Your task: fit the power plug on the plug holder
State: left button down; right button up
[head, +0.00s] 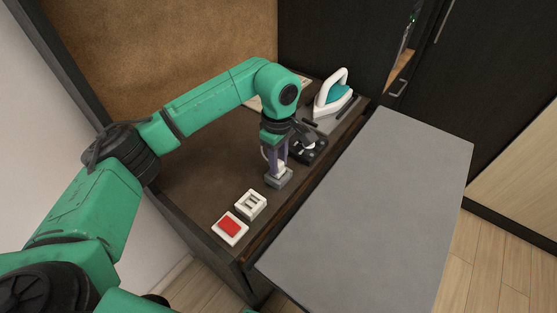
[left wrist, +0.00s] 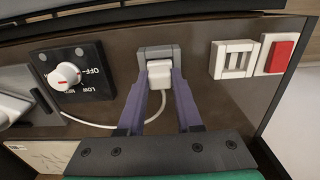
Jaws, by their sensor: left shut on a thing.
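The white power plug (left wrist: 159,76) is between the purple fingers of my left gripper (left wrist: 161,82), which is shut on it. A pale cord runs from the plug and curves left across the counter in the left wrist view. The grey plug holder (left wrist: 157,51) lies right at the plug's front end. In the head view my left gripper (head: 275,163) points down, with the plug (head: 280,171) just over the plug holder (head: 280,182). I cannot tell whether the plug is seated or only touching. My right gripper does not show.
A black dial box (left wrist: 73,78) stands left of the holder in the wrist view. A white slotted block (head: 250,204) and a red-switch plate (head: 230,228) are near the counter's front. An iron (head: 335,95) stands at the back. A grey board (head: 375,205) lies to the right.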

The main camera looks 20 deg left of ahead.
pick_arm(q)
jog(key=shift+f+b, duration=0.3)
jog(key=shift+f, duration=0.2)
jog(key=c, duration=0.5)
grip_release()
